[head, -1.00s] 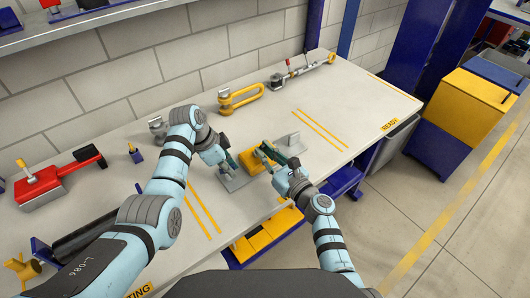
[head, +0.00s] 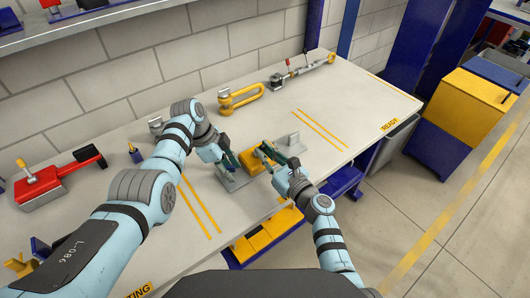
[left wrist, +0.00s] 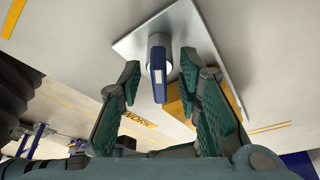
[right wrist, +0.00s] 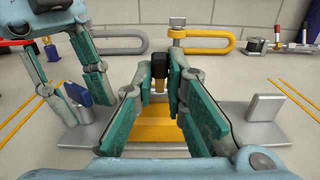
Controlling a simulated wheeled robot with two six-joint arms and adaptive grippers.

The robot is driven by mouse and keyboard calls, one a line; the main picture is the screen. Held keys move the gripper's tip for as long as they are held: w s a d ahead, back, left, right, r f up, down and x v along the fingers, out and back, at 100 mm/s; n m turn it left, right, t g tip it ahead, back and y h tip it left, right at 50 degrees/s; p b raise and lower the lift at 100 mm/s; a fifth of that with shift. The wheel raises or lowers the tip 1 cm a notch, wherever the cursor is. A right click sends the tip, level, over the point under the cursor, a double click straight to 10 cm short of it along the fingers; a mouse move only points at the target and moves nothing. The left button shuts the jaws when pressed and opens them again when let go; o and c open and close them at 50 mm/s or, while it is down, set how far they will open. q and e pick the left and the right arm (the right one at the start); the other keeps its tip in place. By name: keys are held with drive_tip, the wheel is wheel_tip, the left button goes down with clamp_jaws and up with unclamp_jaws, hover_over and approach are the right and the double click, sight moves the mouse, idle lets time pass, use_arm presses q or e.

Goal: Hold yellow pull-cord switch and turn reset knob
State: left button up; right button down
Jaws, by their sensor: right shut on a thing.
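The yellow pull-cord switch (head: 249,161) sits on a grey metal plate (head: 231,182) on the bench; its yellow body also shows in the right wrist view (right wrist: 154,132). The blue reset knob (left wrist: 160,76) stands out from a round grey base at the switch's left side, and also shows in the right wrist view (right wrist: 77,94). My left gripper (left wrist: 154,80) is open, with its fingers on either side of the knob and visible gaps to it.
A black-tipped post (right wrist: 159,70) rises behind the yellow body. A grey upright tab (right wrist: 264,108) stands on the plate's right end. The bench right of the plate is clear.

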use_arm(q)
drive_tip(key=v, duration=1.2)
drive_tip(key=shift+c, duration=0.3)
drive_tip(key=f, duration=0.1)
drive_tip(key=d+f, duration=0.1)
drive_tip(key=f, duration=0.1)
drive_tip(key=shift+s+n, duration=0.1)
drive_tip(key=shift+n, duration=0.2)
drive_tip(key=shift+c, duration=0.3)
drive_tip(key=x, duration=0.9)
drive_tip(key=shift+r, duration=0.1)
drive_tip(key=shift+c, duration=0.4)
